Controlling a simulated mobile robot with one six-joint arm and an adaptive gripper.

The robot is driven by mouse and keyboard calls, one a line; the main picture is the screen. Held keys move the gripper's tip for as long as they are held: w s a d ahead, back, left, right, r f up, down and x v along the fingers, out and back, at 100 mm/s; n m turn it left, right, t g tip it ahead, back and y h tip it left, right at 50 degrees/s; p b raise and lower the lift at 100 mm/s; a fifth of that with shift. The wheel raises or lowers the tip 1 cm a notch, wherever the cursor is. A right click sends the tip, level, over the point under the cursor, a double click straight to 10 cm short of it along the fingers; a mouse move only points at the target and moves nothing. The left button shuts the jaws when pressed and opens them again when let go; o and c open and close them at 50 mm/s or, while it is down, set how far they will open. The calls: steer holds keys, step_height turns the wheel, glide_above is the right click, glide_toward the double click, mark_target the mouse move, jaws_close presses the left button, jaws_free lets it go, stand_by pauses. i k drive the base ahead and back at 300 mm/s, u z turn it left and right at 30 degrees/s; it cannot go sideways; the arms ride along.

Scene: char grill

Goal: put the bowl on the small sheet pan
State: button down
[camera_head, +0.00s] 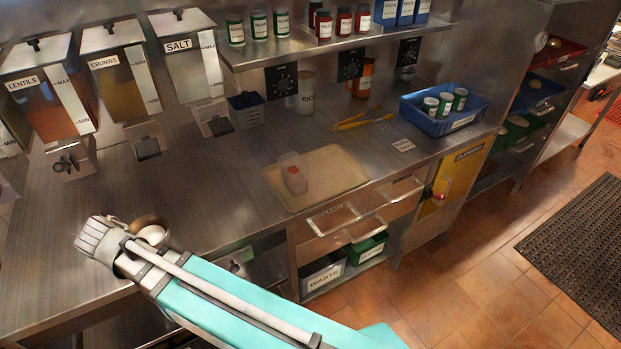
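A brown, rounded rim that looks like a bowl (148,221) shows on the steel counter at the left, just behind my arm. My arm hides most of it, and I cannot tell what it holds. A flat tan rectangular pan or board (335,165), perhaps the small sheet pan, lies on the counter in the middle. A small clear container with a red patch (293,175) stands on it. My teal arm reaches in from the bottom to the grey joint at the left. My gripper's fingers do not show, so its hold on the bowl is hidden.
Dispensers marked LENTILS, CRUMBS and SALT (188,58) hang at the upper left. Yellow tongs (362,121) and a blue bin with jars (445,122) are at the back right. The counter left of the tan pan is clear.

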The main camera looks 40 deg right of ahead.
mark_target(332, 172)
steer(key=z, duration=0.05)
steer(key=k, duration=1.55)
steer(key=z, duration=0.35)
steer(key=i, duration=1)
steer(key=u, duration=0.05)
